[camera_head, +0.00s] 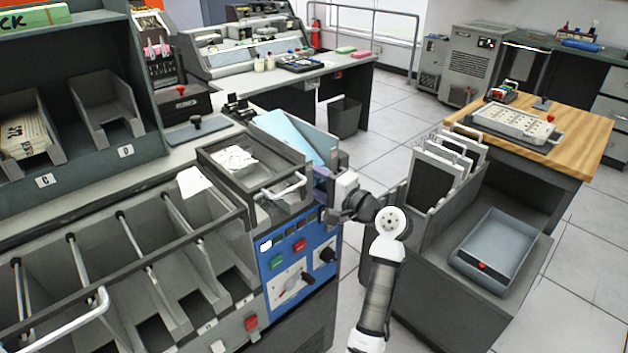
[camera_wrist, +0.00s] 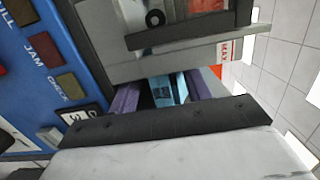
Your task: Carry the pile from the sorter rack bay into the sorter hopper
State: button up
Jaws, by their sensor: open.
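My gripper (camera_head: 324,186) is at the right end of the sorter, just beside the hopper. In the wrist view its purple fingers (camera_wrist: 160,95) stand apart, with a light blue piece (camera_wrist: 166,90) showing between them; I cannot tell whether they touch it. The hopper (camera_head: 215,160) is a dark, clear-sided box on top of the sorter, with a metal handle. Light blue slabs (camera_head: 285,136) lean at its back right; I cannot tell whether they are cards. In the rack, bay C holds a cream pile (camera_head: 22,135) and bay D (camera_head: 105,107) looks empty.
The sorter's blue panel (camera_head: 290,265) with buttons and knobs lies below my gripper. Several empty pockets (camera_head: 130,240) line the sorter's front. A grey cart (camera_head: 470,290) with a tray (camera_head: 497,245) stands to the right. A white card (camera_head: 193,181) lies left of the hopper.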

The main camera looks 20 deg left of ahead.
dwell(0.3)
jog(key=shift+r+p, duration=0.85)
jog(key=shift+r, duration=0.05)
jog(key=s+p+v, duration=0.1)
jog(key=v, duration=0.8)
jog(key=shift+p, duration=0.35)
dwell(0.5)
